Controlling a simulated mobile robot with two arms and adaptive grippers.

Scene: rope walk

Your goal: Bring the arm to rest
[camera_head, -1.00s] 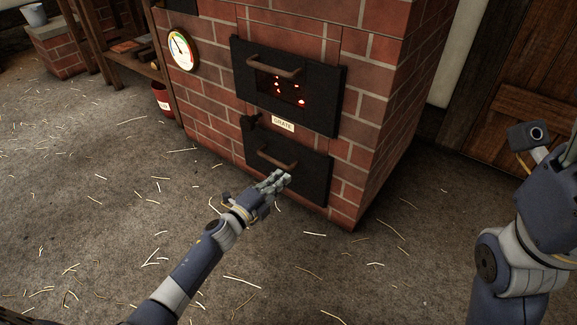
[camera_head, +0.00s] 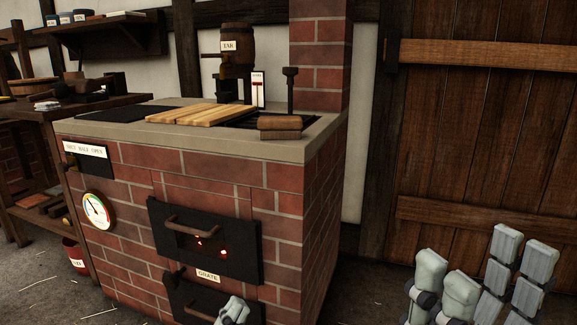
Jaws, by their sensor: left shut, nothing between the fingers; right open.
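My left gripper (camera_head: 233,310) shows only by its pale fingertips at the bottom edge of the picture, in front of the lower black door (camera_head: 205,302) of the brick furnace. Its fingers are together and hold nothing; the rest of its arm is out of the picture. My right gripper (camera_head: 482,265) is at the bottom right, fingers pointing up and spread apart, with nothing between them. Its wrist and arm are out of the picture.
The brick furnace (camera_head: 130,165) carries a slatted wooden board (camera_head: 195,115), a brown block (camera_head: 280,125) and a barrel (camera_head: 237,45) at its top. A wooden shelf bench (camera_head: 75,112) stands left. A plank door (camera_head: 480,130) is behind my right gripper.

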